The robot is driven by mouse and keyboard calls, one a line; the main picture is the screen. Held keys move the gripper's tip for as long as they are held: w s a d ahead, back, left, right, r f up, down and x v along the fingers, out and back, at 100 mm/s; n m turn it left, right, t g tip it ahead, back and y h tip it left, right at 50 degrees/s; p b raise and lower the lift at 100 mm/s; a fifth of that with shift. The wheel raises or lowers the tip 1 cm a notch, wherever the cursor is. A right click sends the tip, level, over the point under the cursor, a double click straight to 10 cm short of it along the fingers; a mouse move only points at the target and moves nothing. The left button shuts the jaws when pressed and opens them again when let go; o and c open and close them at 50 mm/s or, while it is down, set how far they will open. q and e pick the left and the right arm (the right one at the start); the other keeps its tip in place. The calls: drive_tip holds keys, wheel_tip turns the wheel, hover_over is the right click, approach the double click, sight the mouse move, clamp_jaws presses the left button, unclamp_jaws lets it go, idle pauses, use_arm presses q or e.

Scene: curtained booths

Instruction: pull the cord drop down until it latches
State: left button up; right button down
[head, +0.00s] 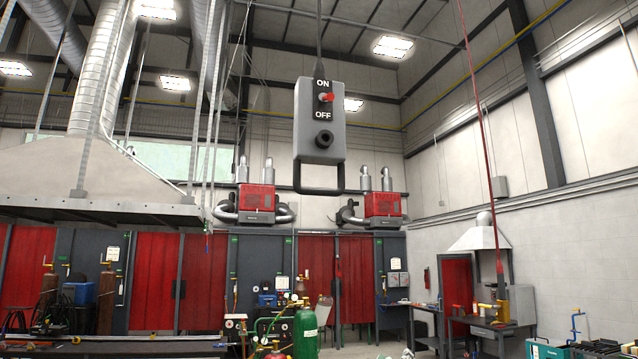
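A grey cord drop box (320,138) hangs from a dark cable (319,45) in the upper middle of the head view. Its face has a red switch between the words ON and OFF, and a round black socket below them. A dark U-shaped pull handle (320,191) spans the underside of the box. The box hangs nearly upright, with nothing touching it. Neither of my grippers is in the head view.
Red-curtained booths (155,280) line the back wall. A green gas cylinder (306,332) stands at the bottom middle. A ventilation hood (85,180) hangs at left, and a workbench (495,322) stands at right. The air around the box looks clear.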

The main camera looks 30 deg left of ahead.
use_arm(q)
drive_tip(key=s+a+r+n+t+y, duration=0.1)
drive_tip(key=s+r, duration=0.2)
drive_tip(key=r, duration=0.3)
drive_tip(key=s+a+r+n+y+p, duration=0.1)
drive_tip(key=s+r+n, duration=0.15)
drive_tip(key=r, duration=0.35)
drive_tip(key=s+a+r+t, duration=0.1)
drive_tip(key=s+r, duration=0.3)
drive_tip(key=r, duration=0.2)
drive_tip(key=n+t+y+p, duration=0.2)
drive_tip(key=n+y, duration=0.2)
drive_tip(key=n, duration=0.1)
approach(317, 193)
drive_tip(key=r+x, duration=0.1)
drive_tip(key=x, duration=0.3)
drive_tip(key=p+x, duration=0.1)
drive_tip(key=x, duration=0.1)
drive_tip(key=p+x, duration=0.1)
drive_tip(key=x, duration=0.1)
drive_tip(key=p+x, duration=0.2)
drive_tip(key=shift+w+a+f, duration=0.1)
drive_tip(key=shift+w+f, duration=0.05)
drive_tip(key=shift+f, duration=0.1)
drive_tip(key=shift+w, duration=0.25)
drive_tip(key=shift+c, duration=0.2)
clamp_jaws()
